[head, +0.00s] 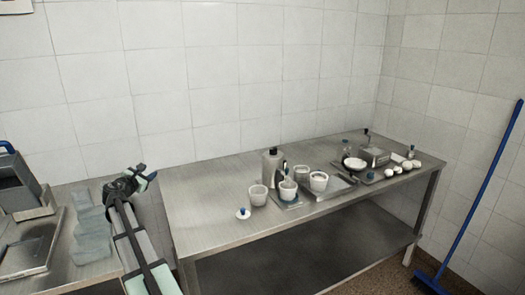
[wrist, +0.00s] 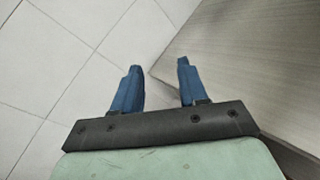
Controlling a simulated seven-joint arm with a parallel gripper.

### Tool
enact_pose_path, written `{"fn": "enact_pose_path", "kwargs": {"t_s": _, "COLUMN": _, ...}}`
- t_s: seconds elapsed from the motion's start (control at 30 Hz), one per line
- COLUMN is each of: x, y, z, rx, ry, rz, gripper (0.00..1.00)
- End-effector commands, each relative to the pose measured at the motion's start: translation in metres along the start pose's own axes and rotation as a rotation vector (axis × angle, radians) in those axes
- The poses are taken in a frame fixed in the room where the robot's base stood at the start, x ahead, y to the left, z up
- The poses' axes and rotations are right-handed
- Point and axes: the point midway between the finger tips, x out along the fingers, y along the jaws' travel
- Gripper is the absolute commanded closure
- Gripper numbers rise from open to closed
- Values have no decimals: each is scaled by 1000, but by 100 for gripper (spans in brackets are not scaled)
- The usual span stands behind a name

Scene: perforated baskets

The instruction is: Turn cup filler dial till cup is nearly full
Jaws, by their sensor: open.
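My gripper (head: 146,172) is at the left in the head view, left of the long steel table and well away from the items on it. In the wrist view its two blue fingers (wrist: 158,68) are apart with nothing between them. A grey bottle-shaped container (head: 272,163) stands upright on the table.
A white lid with a blue knob (head: 243,213) lies near the table's front edge. A metal box (head: 375,155) and small white items stand at the right. Clear stacked baskets (head: 92,232) sit on the left counter. The steel table's (head: 205,205) left end is bare.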

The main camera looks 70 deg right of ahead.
Motion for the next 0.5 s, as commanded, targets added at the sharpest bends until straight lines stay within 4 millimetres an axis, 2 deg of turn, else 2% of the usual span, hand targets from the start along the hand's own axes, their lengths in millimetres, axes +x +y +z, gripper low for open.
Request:
{"fn": "enact_pose_path", "kwargs": {"t_s": 0.03, "x": 19, "y": -22, "z": 15, "rx": -27, "ry": -27, "rz": -37, "gripper": 57}}
{"fn": "enact_pose_path", "kwargs": {"t_s": 0.2, "x": 66, "y": -88, "z": 62, "rx": -123, "ry": -107, "rz": -152, "gripper": 57}}
{"fn": "enact_pose_path", "kwargs": {"t_s": 0.5, "x": 126, "y": -215, "z": 148, "rx": -294, "ry": -221, "rz": -372, "gripper": 57}}
